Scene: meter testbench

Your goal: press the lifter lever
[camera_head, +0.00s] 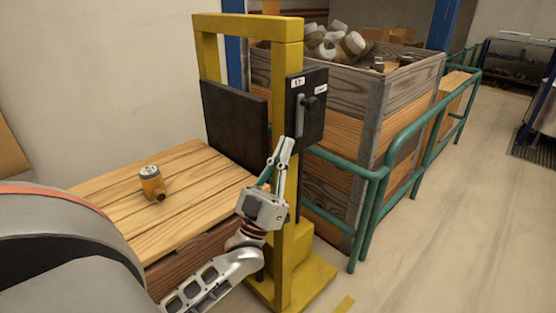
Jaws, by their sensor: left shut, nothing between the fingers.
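The lifter is a yellow frame (285,58) with a black control box (316,117) on its post. The lever (308,103) is a dark handle on the face of that box, beside a lighter vertical strip. My left gripper (285,152) is just below and left of the box, in front of the yellow post, with its fingers pointing up. Its fingers look close together and hold nothing. I cannot tell whether a fingertip touches the box. My right gripper is not in view.
A black panel (236,122) stands behind the platform. Green railings (373,190) and a wooden crate (345,88) full of meters are at right.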

